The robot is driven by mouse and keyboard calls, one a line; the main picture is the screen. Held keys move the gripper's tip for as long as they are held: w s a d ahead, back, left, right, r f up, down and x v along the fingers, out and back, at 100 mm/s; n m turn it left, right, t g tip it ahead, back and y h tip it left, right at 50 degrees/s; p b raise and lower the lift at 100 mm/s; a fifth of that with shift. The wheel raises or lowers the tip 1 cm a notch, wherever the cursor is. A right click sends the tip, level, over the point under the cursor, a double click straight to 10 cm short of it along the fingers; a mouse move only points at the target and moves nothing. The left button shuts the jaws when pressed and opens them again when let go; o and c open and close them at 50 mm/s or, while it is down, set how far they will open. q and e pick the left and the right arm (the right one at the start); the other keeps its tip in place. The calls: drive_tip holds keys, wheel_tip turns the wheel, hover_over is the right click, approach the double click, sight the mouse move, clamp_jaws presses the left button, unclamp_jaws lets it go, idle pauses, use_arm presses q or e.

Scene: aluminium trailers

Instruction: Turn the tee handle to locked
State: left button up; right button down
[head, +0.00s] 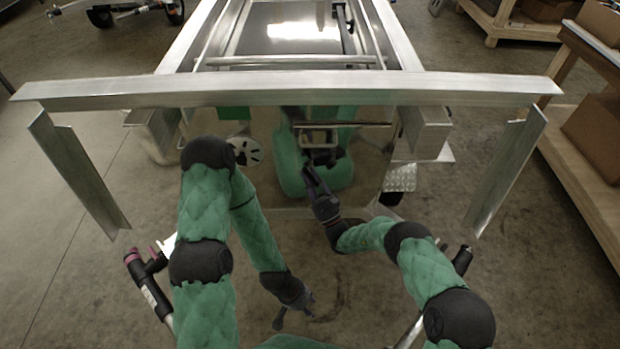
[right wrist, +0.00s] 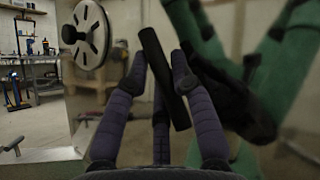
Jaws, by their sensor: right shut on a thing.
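The tee handle (right wrist: 163,78) shows in the right wrist view as a black round bar, tilted with its top to the left. It lies between the purple-grey fingers of my right gripper (right wrist: 158,70), which is shut on it. In the head view my right gripper (head: 309,174) reaches up to the trailer's shiny front panel, and its fingers largely hide the handle there. The handle's mount is hidden. My left gripper (head: 293,312) hangs low, well away from the trailer, with its fingers spread and empty.
A pale slotted disc (head: 247,152) is on the panel left of my right gripper; it also shows in the right wrist view (right wrist: 85,35). An aluminium crossbar (head: 290,93) spans above. Wooden shelving (head: 590,190) stands at right. The panel mirrors my green arms.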

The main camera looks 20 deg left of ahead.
drive_tip(key=m+t+h, duration=0.2)
drive_tip(key=m, duration=0.1)
drive_tip(key=m+t+h, duration=0.2)
drive_tip(key=m+t, duration=0.1)
drive_tip(key=m, duration=0.1)
drive_tip(key=m+t+h, duration=0.2)
drive_tip(key=m, duration=0.1)
drive_tip(key=shift+m+t+h, duration=0.3)
drive_tip(key=shift+m+t, duration=0.1)
drive_tip(key=shift+m, duration=0.3)
drive_tip(key=c, duration=1)
unclamp_jaws()
drive_tip(key=shift+r, duration=0.1)
drive_tip(key=v, duration=1.2)
drive_tip(key=shift+a, duration=0.1)
